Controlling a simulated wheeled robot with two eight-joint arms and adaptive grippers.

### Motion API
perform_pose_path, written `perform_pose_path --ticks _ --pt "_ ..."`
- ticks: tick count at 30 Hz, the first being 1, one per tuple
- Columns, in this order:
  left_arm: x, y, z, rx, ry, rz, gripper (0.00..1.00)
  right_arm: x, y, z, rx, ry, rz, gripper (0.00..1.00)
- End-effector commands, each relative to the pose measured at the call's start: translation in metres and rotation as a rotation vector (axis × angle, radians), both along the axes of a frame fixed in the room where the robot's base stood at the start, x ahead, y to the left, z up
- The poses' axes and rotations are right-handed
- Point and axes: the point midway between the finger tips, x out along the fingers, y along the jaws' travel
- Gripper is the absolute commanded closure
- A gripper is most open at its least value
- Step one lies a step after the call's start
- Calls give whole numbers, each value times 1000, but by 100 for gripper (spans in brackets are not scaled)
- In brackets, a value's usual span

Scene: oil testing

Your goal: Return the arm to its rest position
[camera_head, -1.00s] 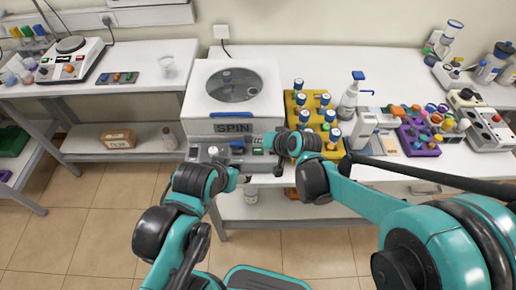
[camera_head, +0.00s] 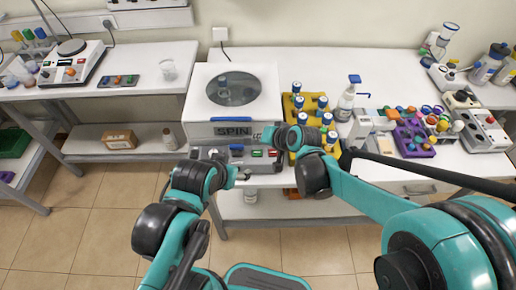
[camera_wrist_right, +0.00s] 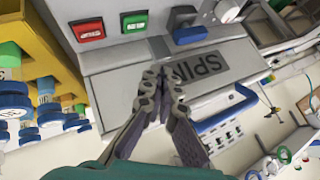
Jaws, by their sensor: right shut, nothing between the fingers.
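My right gripper (camera_head: 262,135) is shut and empty, in front of the centrifuge (camera_head: 206,107) marked SPIN. In the right wrist view my right gripper (camera_wrist_right: 167,85) has its fingertips together, over the SPIN label (camera_wrist_right: 200,78), with nothing between them. Whether it touches the front is unclear. My right arm (camera_head: 370,205) reaches in from the right. My left arm (camera_head: 190,190) is folded at the lower left, and my left gripper (camera_head: 242,175) shows small by the bench's front edge; its fingers are too small to read.
A yellow rack (camera_head: 291,112) of blue-capped vials stands right of the centrifuge, close to my right wrist. Green button (camera_head: 257,153) and red button (camera_head: 272,153) are on its front panel. A purple rack (camera_head: 405,143) and bottle (camera_head: 347,100) stand further right. Floor in front is open.

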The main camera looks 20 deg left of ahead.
Motion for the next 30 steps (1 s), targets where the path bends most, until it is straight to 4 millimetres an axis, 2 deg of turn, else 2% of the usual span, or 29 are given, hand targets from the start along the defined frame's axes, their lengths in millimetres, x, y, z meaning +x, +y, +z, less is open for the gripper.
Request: perform_pose_path --ticks 8,11,14,17,21,24,27,30 --pt "0 0 0 0 0 0 36 0 -2 1 -2 -1 -2 100" --pt "0 0 -1 0 0 0 36 -2 -19 7 -22 -9 -17 100" --pt "0 0 -4 0 0 0 36 -9 -56 19 -68 -27 -47 100" --pt "0 0 -7 0 0 0 36 -24 -108 32 -140 -47 -89 100" --pt "0 0 -12 0 0 0 36 -57 -181 43 -250 -71 -151 100" --pt "0 0 -15 0 0 0 36 -86 -228 43 -330 -77 -193 100" --pt "0 0 -17 0 0 0 36 -114 -266 40 -404 -78 -229 100" --pt "0 0 -19 0 0 0 36 -139 -294 33 -464 -77 -258 100"
